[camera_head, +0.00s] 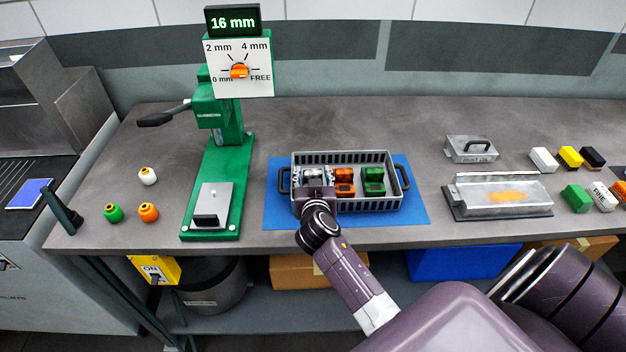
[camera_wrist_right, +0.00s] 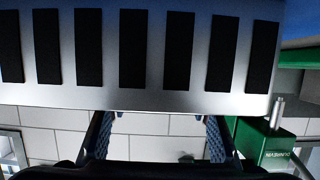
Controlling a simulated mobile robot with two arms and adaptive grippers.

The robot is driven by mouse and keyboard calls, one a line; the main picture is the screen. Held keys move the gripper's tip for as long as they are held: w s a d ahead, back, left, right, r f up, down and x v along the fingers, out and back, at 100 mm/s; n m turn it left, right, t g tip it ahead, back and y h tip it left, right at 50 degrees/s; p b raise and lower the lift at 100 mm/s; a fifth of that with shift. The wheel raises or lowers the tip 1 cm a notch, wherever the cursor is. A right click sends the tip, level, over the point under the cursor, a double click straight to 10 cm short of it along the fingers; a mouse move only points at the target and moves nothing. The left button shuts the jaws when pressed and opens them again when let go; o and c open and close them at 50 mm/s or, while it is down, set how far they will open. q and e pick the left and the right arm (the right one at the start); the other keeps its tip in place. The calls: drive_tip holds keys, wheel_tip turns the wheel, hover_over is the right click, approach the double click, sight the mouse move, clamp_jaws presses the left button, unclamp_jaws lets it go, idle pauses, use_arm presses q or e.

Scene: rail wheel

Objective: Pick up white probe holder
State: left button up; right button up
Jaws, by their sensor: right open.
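A grey slotted basket (camera_head: 382,206) stands on a blue mat (camera_head: 415,214) on the bench. A white, partly dark object (camera_head: 313,173), apparently the white probe holder, lies in its left part; its lower portion is hidden by my arm. My right gripper (camera_head: 316,191) is at the basket's front left, close to that object; its fingertips are hard to make out there. In the right wrist view my right gripper (camera_wrist_right: 155,135) is open, with nothing visible between its fingers. The slotted basket wall (camera_wrist_right: 200,100) fills the top. The white holder is not seen there. My left gripper is not in view.
Orange (camera_head: 344,188) and green (camera_head: 374,188) holders lie in the basket right of the white one. A green press (camera_head: 232,160) stands to the left. A clear-lidded tray (camera_head: 500,197) and several coloured blocks lie right. Bench between basket and tray is clear.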

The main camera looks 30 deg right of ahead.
drive_tip(key=shift+w, duration=0.2)
drive_tip(key=shift+c, duration=0.5)
drive_tip(key=c, duration=1)
drive_tip(key=shift+c, duration=0.4)
drive_tip(key=shift+r, duration=0.15)
